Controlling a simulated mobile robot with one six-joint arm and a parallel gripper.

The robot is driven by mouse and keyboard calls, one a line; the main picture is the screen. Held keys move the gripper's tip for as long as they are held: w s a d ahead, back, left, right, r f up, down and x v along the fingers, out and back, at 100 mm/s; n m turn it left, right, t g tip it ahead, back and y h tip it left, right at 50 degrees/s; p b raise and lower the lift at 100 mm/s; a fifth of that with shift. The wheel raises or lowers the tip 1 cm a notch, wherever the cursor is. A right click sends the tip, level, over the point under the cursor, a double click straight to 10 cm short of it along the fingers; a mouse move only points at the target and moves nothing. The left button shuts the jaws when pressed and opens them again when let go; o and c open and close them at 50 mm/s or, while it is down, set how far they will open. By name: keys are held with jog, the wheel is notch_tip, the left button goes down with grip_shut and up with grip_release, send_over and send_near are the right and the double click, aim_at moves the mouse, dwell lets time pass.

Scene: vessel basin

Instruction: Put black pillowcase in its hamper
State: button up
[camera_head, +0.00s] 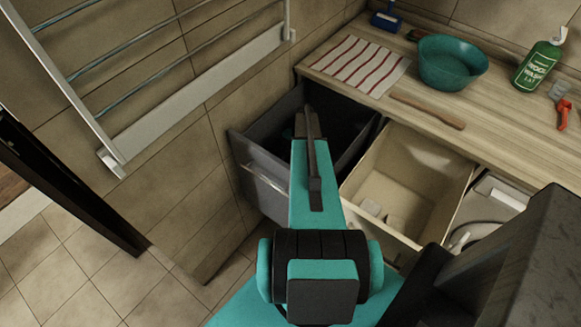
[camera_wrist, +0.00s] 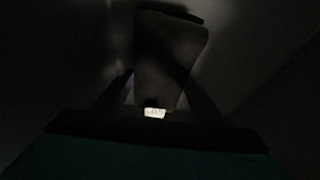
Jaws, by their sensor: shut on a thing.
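The dark grey pull-out hamper (camera_head: 268,180) stands open under the counter, left of the beige one. My arm reaches down into it, and my gripper itself is hidden in the head view. In the very dark wrist view, my gripper (camera_wrist: 158,78) is closed on a dark, flat cloth-like piece, which I take as the black pillowcase (camera_wrist: 170,45). It extends away beyond the fingers. A small bright white patch (camera_wrist: 154,113) shows near the base of the fingers. Dim walls surround the gripper. I cannot tell whether the cloth touches the hamper floor.
A beige open hamper (camera_head: 450,158) stands right of the dark one, with small light pieces inside. The counter above holds a striped cloth (camera_head: 355,65), a teal bowl (camera_head: 452,65), a wooden stick (camera_head: 428,110) and a green bottle (camera_head: 537,65). A drying rack (camera_head: 190,85) hangs at left.

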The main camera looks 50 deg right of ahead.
jog(key=shift+f+p, duration=0.4)
jog(key=shift+f, duration=1)
jog(key=o, duration=1.3)
jog(key=shift+f, duration=0.1)
jog(key=shift+o, duration=0.2)
jog(key=shift+r, duration=0.2)
jog(key=p+v, duration=0.1)
jog(key=v, duration=1.1)
